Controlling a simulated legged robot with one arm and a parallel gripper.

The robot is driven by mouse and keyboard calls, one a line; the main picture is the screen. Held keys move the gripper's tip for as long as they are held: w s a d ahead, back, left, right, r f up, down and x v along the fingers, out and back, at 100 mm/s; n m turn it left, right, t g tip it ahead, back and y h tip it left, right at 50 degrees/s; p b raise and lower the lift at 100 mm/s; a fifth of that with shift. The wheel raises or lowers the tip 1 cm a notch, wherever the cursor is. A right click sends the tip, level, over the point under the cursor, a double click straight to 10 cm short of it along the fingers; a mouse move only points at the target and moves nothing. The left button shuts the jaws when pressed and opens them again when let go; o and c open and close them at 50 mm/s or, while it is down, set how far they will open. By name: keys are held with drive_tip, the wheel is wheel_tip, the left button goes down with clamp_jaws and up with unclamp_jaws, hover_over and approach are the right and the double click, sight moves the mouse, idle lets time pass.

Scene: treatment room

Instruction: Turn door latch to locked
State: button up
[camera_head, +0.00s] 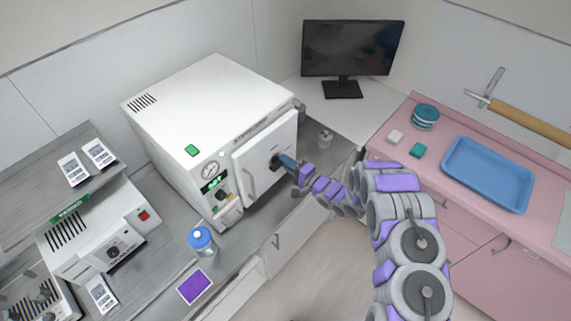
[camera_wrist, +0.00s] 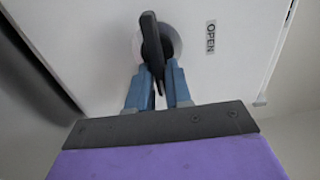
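The white sterilizer (camera_head: 205,100) stands on the left counter, with its white door (camera_head: 285,135) on its front. The dark door latch (camera_wrist: 151,38) sits on a round light base on the door in the wrist view. It points nearly up and down, slightly tilted, and an "OPEN" label (camera_wrist: 211,38) is to its right. My gripper (camera_wrist: 158,72) has its two blue fingertips on either side of the latch's lower part, closed in on it. In the head view my gripper (camera_head: 283,163) reaches the door from the right and hides much of the latch.
A blue-capped bottle (camera_head: 201,240) and a purple pad (camera_head: 195,286) are on the counter in front. A small metal jar (camera_head: 325,139) stands right of the door. A monitor (camera_head: 352,50) is behind; a blue tray (camera_head: 488,173) lies on the pink counter. Floor below my arm is clear.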

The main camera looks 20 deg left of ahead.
drive_tip(key=o, duration=0.3)
drive_tip(key=shift+w+a+f, duration=0.1)
drive_tip(key=shift+o, duration=0.2)
drive_tip(key=shift+s, duration=0.25)
drive_tip(key=b+v, duration=0.2)
drive_tip(key=v, duration=1.5)
drive_tip(key=shift+b, duration=0.3)
